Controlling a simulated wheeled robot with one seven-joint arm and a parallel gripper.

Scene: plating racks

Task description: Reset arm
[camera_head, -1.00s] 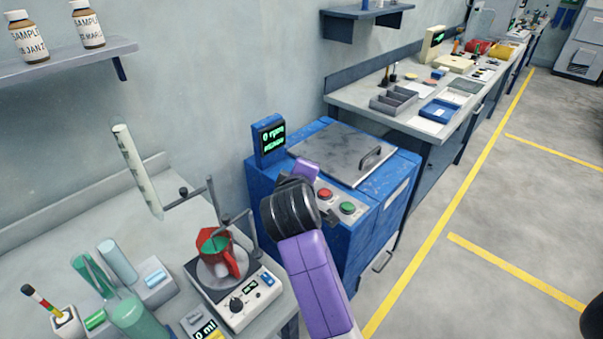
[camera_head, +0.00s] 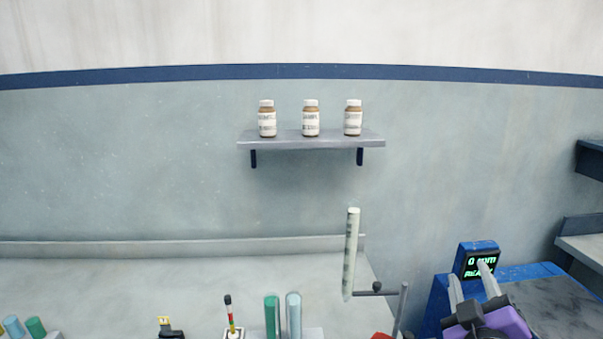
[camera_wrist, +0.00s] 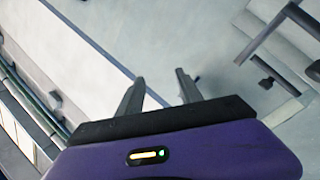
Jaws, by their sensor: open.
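My gripper (camera_head: 470,284) is at the lower right of the head view, in front of the blue machine. Its two grey fingers point up and stand apart, with nothing between them. In the wrist view the gripper (camera_wrist: 160,88) is open and empty, with the purple wrist below it and a pale surface beyond the fingertips. The rest of my arm is mostly out of the head view.
The blue machine (camera_head: 436,305) with a lit display stands at right. A clamped graduated tube (camera_head: 351,255) stands left of my gripper. A wall shelf (camera_head: 310,144) holds three brown bottles (camera_head: 311,122). Tubes (camera_head: 272,315) line the bench's front. The bench (camera_head: 150,285) is clear behind them.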

